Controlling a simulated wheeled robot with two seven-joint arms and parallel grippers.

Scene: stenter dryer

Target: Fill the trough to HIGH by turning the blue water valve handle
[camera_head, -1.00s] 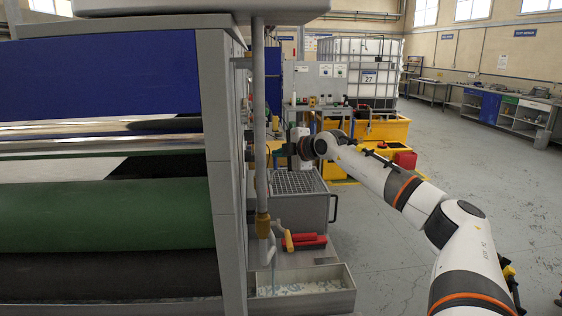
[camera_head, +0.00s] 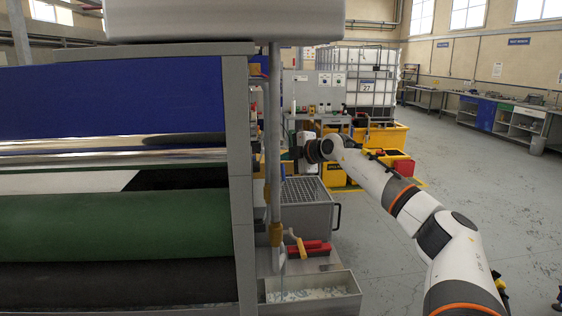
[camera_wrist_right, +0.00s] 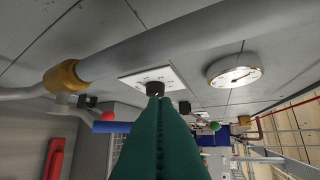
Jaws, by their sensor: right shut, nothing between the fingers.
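My right gripper (camera_head: 300,152) reaches in front of the machine's end frame, just right of the grey vertical pipe (camera_head: 275,130) in the head view. In the right wrist view its green fingers (camera_wrist_right: 158,105) are shut together and empty. A blue bar, apparently the valve handle (camera_wrist_right: 113,127), lies just left of the fingers and partly behind them; I cannot tell whether they touch. A brass fitting (camera_wrist_right: 66,78) sits on the pipe, upper left of the bar. An open grey tray, possibly the trough (camera_head: 350,290), holds a pale, flecked surface. My left gripper is out of view.
A round gauge (camera_wrist_right: 235,76) and a white plate (camera_wrist_right: 140,78) sit near the fingers. Yellow bins (camera_head: 385,138) are behind.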

